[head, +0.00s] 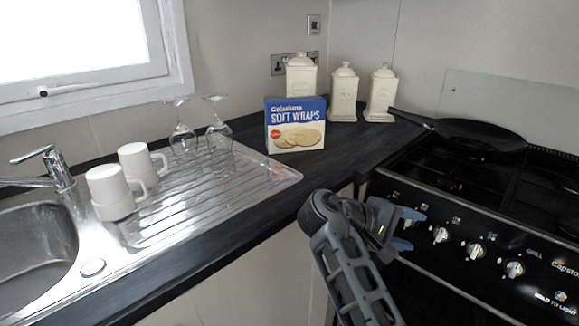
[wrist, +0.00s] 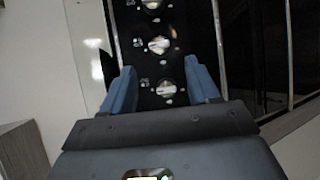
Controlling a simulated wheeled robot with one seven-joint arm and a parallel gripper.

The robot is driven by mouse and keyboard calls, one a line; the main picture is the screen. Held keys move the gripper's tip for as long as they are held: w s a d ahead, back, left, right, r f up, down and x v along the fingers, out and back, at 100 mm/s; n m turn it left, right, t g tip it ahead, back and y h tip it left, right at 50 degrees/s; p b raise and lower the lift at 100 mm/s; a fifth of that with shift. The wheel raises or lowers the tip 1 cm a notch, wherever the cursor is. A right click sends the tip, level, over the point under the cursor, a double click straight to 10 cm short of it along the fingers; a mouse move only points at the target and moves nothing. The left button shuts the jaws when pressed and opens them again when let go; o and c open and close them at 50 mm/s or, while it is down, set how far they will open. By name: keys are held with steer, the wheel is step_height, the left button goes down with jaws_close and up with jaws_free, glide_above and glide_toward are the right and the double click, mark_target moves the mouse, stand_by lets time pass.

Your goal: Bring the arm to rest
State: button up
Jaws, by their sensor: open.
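My gripper (head: 408,230) is in front of the stove's control panel in the head view, with my arm reaching up from the bottom of the picture. In the wrist view its two blue fingers (wrist: 161,90) stand apart, and nothing is between them but the view of the stove knobs beyond. The gripper is open and empty. I cannot tell the exact gap between the fingers and the knobs.
The black stove (head: 470,200) with a frying pan (head: 480,134) is at the right. A soft wraps box (head: 295,125) and cream canisters (head: 343,92) stand on the dark counter (head: 262,212). White mugs (head: 108,187) and upturned glasses (head: 218,132) stand on the drainer, beside the sink (head: 35,250).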

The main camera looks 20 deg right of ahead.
steer(key=s+a+f+n+t+y, duration=0.2)
steer(key=s+f+n+t, duration=0.3)
steer(key=f, duration=0.7)
steer(key=s+a+f+t+y+p, duration=0.1)
steer(key=s+a+f+t+y, duration=0.25)
steer(key=s+a, duration=0.3)
steer(key=s+a+f+t+y, duration=0.2)
steer(key=s+a+t+y, duration=0.25)
steer(key=s, duration=0.35)
steer(key=s+a+r+m+t+y, duration=0.1)
steer(key=s+a+r+m+t, duration=0.1)
steer(key=s+a+r, duration=0.2)
steer(key=s+a+r+m+t+y, duration=0.2)
steer(key=s+a+r+m+t, duration=0.1)
steer(key=s+r, duration=0.8)
step_height(320, 180, up, 4)
steer(key=shift+s+a+r+p, duration=0.1)
steer(key=shift+s+a+p, duration=0.2)
steer(key=shift+a, duration=0.5)
